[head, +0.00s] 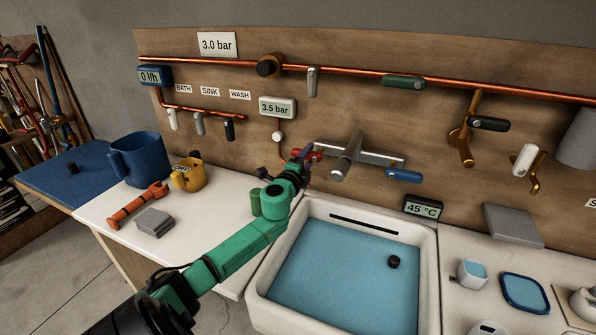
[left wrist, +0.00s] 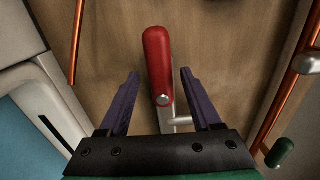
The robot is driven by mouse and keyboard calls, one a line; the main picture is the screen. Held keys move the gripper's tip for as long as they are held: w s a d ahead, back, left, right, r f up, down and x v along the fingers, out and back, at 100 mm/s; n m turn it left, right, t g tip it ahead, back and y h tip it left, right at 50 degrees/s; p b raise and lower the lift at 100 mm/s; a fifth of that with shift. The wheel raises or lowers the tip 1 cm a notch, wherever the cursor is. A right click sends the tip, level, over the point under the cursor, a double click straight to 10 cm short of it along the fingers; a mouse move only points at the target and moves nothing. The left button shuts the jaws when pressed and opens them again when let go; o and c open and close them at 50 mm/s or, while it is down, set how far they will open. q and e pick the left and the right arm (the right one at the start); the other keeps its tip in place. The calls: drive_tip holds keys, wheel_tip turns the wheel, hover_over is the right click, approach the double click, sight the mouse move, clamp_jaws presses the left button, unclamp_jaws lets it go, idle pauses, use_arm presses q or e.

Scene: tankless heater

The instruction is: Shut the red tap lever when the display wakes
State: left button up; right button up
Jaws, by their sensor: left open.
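The red tap lever (head: 314,153) is at the left end of the grey mixer bar (head: 375,155) on the wooden wall, above the sink. In the left wrist view the red lever (left wrist: 158,62) stands upright in the picture, between my two purple fingers. My left gripper (head: 302,158) is open around the lever, with a gap on both sides in the left wrist view (left wrist: 160,75). The lit temperature display (head: 422,209) reads 45 °C. The flow display (head: 155,76) reads 0 l/h, and another display (head: 277,107) reads 3.5 bar. My right gripper is out of view.
A blue lever (head: 404,176) is at the bar's right end. The white sink (head: 256,290) holds blue water and a dark plug (head: 394,262). A blue jug (head: 139,158), yellow mug (head: 189,174) and orange wrench (head: 137,204) are on the left counter. Copper pipe (head: 350,75) runs above.

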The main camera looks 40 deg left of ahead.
use_arm(q)
drive_tip(key=b+v, duration=0.1)
drive_tip(key=v, duration=1.2)
drive_tip(key=shift+d+r, duration=0.1)
drive_tip(key=shift+r, duration=0.05)
